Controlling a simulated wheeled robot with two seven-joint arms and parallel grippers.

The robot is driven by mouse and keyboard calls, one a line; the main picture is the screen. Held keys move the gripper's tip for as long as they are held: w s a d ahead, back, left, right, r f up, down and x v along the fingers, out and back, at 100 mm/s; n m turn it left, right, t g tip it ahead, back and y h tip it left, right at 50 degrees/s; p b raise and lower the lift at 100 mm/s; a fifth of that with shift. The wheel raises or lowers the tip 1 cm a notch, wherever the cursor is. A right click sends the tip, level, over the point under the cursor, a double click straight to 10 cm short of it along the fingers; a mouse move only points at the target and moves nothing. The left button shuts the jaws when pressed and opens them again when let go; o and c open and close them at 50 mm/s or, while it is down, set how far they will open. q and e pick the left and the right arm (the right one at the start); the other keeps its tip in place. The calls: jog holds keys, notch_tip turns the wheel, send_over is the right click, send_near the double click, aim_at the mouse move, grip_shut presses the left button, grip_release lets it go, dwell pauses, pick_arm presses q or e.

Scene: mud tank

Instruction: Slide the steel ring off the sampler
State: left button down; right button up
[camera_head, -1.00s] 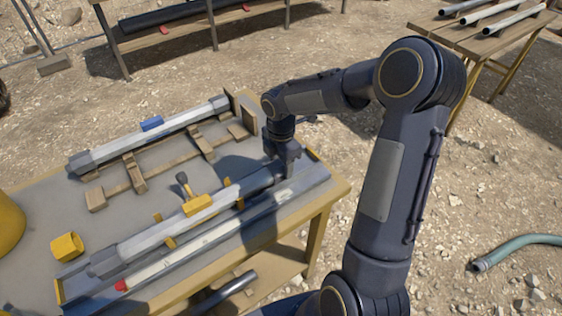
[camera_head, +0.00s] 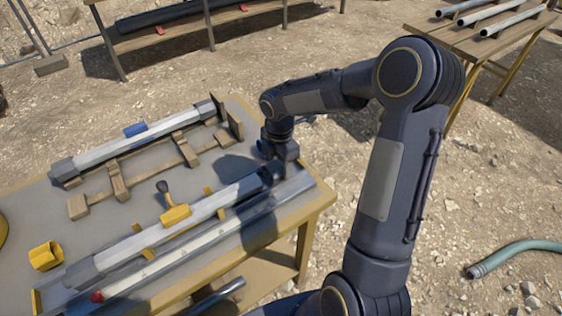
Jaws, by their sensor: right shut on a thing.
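The sampler (camera_head: 205,207) is a long pale grey tube with dark ends, lying along the front of the table with a yellow clamp (camera_head: 175,215) and its dark lever on top. My right gripper (camera_head: 276,172) points down at the sampler's right, dark end and is shut on the steel ring there. The fingers and my wrist mostly hide the ring, and I cannot tell whether it is still around the tube. My left gripper is not in view.
A second grey tube (camera_head: 120,143) with a blue block (camera_head: 135,129) lies on wooden supports behind. A yellow sleeve (camera_head: 46,256) stands at the table's left. A long grey tray (camera_head: 160,267) runs along the front.

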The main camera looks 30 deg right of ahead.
jog(key=shift+d, duration=0.35)
jog(key=o, duration=1.3)
jog(key=shift+r, duration=0.1)
notch_tip(320, 180, up, 8)
jog(key=shift+f, duration=0.15)
